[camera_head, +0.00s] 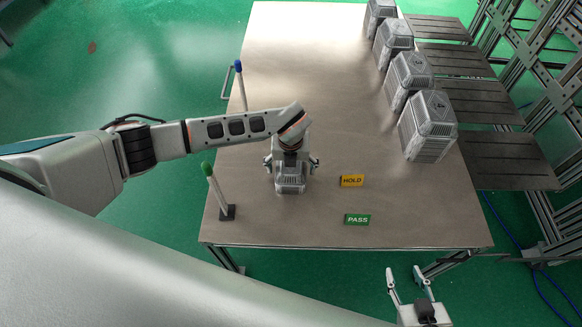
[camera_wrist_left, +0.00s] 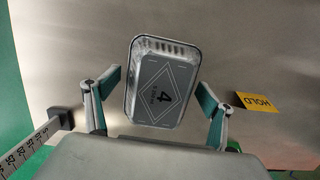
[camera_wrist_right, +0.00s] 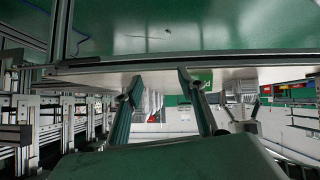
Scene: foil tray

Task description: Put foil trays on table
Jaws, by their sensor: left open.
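A silver foil tray (camera_head: 290,187) with a grey lid marked "4" sits on the table (camera_head: 300,45), under my left gripper (camera_head: 291,165). The left wrist view shows this tray (camera_wrist_left: 160,90) between the spread fingers of my left gripper (camera_wrist_left: 158,88), with gaps on both sides. Foil-tray stacks stand in a row along the table's right side, the nearest stack (camera_head: 428,128) being closest to the front. My right gripper (camera_head: 407,283) is open and empty, off the table's front edge; its spread fingers (camera_wrist_right: 158,85) also show in the right wrist view.
A yellow HOLD sign (camera_head: 352,181) and a green PASS sign (camera_head: 357,219) lie right of the tray. A green-topped post (camera_head: 216,190) and a blue-topped post (camera_head: 241,85) stand at the left edge. Dark shelves (camera_head: 507,160) adjoin the right side. The table's middle is bare.

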